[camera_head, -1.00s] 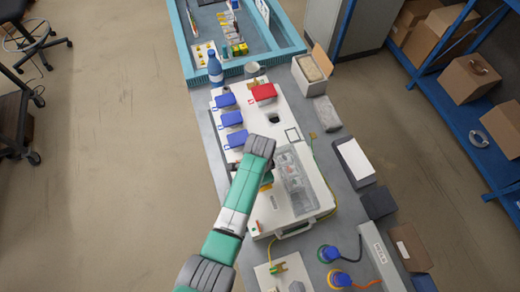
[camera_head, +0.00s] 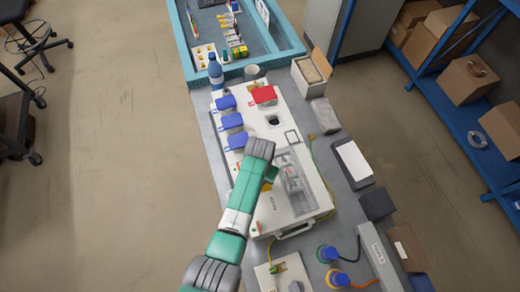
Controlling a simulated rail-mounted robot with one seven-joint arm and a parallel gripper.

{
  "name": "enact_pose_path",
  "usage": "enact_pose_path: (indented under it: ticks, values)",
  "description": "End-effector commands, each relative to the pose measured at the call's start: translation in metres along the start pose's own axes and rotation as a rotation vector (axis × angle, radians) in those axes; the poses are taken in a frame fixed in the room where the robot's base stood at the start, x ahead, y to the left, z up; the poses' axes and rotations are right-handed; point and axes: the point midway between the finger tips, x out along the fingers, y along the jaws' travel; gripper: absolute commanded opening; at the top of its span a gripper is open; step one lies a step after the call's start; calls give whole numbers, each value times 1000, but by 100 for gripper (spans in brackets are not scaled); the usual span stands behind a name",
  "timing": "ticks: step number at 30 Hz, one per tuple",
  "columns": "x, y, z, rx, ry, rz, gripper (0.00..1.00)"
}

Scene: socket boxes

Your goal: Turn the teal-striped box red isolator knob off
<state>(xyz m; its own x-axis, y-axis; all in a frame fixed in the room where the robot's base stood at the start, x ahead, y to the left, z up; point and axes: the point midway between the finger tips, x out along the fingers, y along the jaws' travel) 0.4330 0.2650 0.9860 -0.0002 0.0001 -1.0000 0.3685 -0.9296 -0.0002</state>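A white box (camera_head: 307,207) with a clear-windowed part (camera_head: 290,172) lies on the bench under and right of my arm's end. Farther back, a long white panel (camera_head: 275,133) carries blue-lidded sockets (camera_head: 233,120) and a red-lidded one (camera_head: 264,95). I cannot make out a teal stripe or a red isolator knob; my arm covers part of the white box's left side. My gripper (camera_head: 269,179) is mostly hidden beneath my wrist, over the white box's left part. Its fingers and any contact cannot be made out.
A blue bottle (camera_head: 215,72) and a cup (camera_head: 253,71) stand behind the panel. An open cardboard box (camera_head: 312,73), grey block (camera_head: 324,115) and dark tray (camera_head: 353,163) line the right side.

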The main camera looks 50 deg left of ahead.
Motion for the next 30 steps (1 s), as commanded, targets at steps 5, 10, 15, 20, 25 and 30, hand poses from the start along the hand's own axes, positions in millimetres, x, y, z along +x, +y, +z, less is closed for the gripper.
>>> enact_pose_path:
  ticks: [5, 10, 15, 20, 25, 30]
  values:
    - [-1, 0, 0, -27, 1, 0, 0]
    - [-1, 0, 0, -33, 1, 0, 0]
    - [-1, 0, 0, -33, 1, 0, 0]
    - [0, 0, 0, -33, 1, 0, 24]
    - [0, 0, 0, -32, 0, 0, 34]
    - [-2, 0, 0, -32, 1, 0, 34]
